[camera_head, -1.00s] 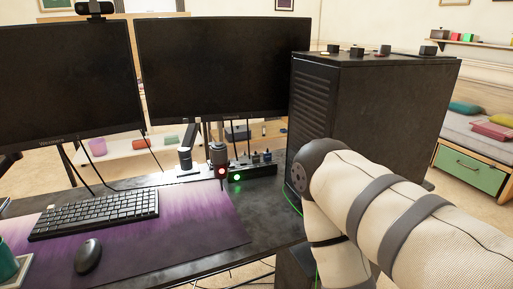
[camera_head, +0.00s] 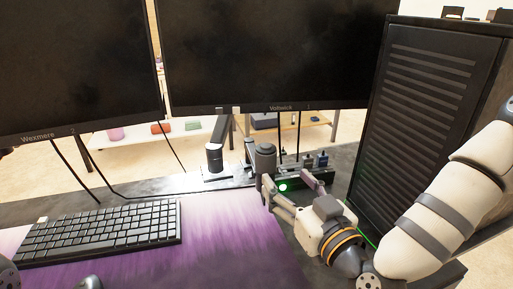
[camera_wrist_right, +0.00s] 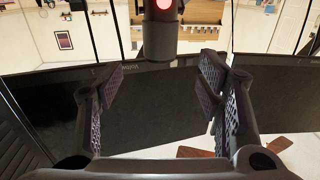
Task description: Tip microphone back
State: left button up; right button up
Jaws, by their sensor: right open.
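The microphone (camera_head: 264,158) is a dark grey cylinder standing upright on the desk, in front of the right monitor. In the right wrist view the microphone (camera_wrist_right: 160,38) shows at the top centre with a red light on it. My right gripper (camera_head: 284,186) is open and empty, just in front of the microphone, its fingers pointing toward it. In the right wrist view its fingers (camera_wrist_right: 163,78) spread to either side below the microphone. The fingers partly hide the microphone's lower part and base in the head view.
Two monitors (camera_head: 275,55) rise behind the microphone. A box with a green light (camera_head: 283,187) sits beside it. A keyboard (camera_head: 100,232) lies on the purple mat (camera_head: 215,245), which has clear room.

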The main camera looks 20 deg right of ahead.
aim_at(271, 161)
jog(key=w, duration=0.3)
jog(key=w+a, duration=0.1)
jog(key=w, duration=0.3)
jog(key=w+b, duration=0.1)
jog(key=w, duration=0.2)
jog(key=shift+w+a, duration=0.15)
jog(key=shift+w, duration=0.25)
jog(key=shift+r, duration=0.1)
jog(key=c, duration=1.2)
